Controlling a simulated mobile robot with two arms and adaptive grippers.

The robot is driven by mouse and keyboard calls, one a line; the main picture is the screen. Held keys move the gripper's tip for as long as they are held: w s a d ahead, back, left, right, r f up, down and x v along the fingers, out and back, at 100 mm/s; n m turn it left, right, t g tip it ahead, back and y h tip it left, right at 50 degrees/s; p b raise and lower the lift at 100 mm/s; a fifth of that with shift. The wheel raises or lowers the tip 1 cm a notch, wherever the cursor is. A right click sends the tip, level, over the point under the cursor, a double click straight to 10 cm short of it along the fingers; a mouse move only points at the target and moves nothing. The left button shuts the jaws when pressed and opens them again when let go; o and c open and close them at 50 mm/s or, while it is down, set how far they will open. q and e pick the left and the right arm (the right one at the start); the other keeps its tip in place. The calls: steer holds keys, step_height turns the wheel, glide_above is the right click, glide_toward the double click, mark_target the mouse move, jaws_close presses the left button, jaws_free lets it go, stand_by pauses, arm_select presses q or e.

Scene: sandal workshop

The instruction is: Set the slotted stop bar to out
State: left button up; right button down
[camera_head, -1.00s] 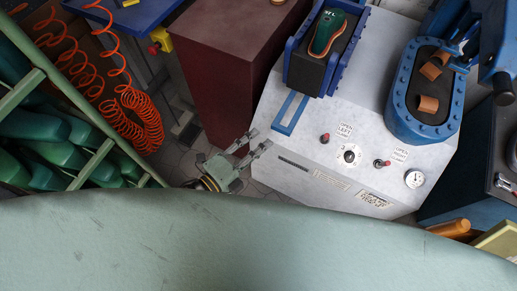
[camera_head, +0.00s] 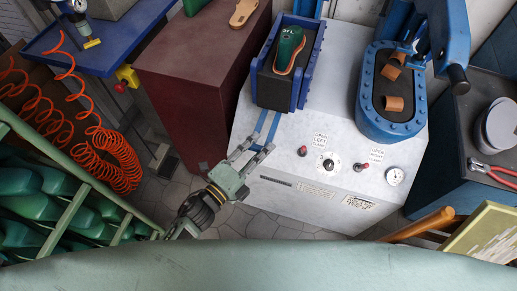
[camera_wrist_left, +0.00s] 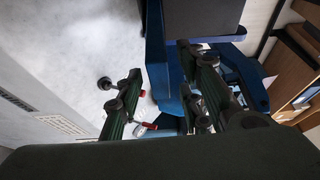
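The slotted stop bar (camera_head: 270,122) is a narrow blue bar with a pale slot, lying on the grey machine top and running from the left clamp toward the front edge. Its near end is at my left gripper's fingers. My left gripper (camera_head: 262,144) comes in from the lower left; its two fingers are apart, with nothing visibly held. I cannot tell whether they touch the bar. In the left wrist view the open fingers (camera_wrist_left: 160,88) hang over blue machine parts; I cannot tell which of these is the bar. My right gripper is not in view.
A blue left clamp (camera_head: 284,85) holds a green sandal form (camera_head: 289,50). A blue oval right station (camera_head: 392,125) holds brown pieces. Red-tipped switches, a dial (camera_head: 327,165) and a gauge (camera_head: 395,176) sit along the front. A maroon cabinet (camera_head: 195,70) stands left of the machine.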

arm_select(q)
jaws_close()
steer(key=shift+s, duration=0.1)
stand_by(0.4)
steer(key=s+a, duration=0.3)
steer(key=s, duration=0.5)
steer(key=shift+s+f, duration=0.15)
steer(key=shift+s, duration=0.2)
steer(key=shift+c, duration=2.1)
jaws_free()
steer(key=o, duration=0.4)
steer(key=shift+s, duration=0.2)
steer(key=shift+w, duration=0.1)
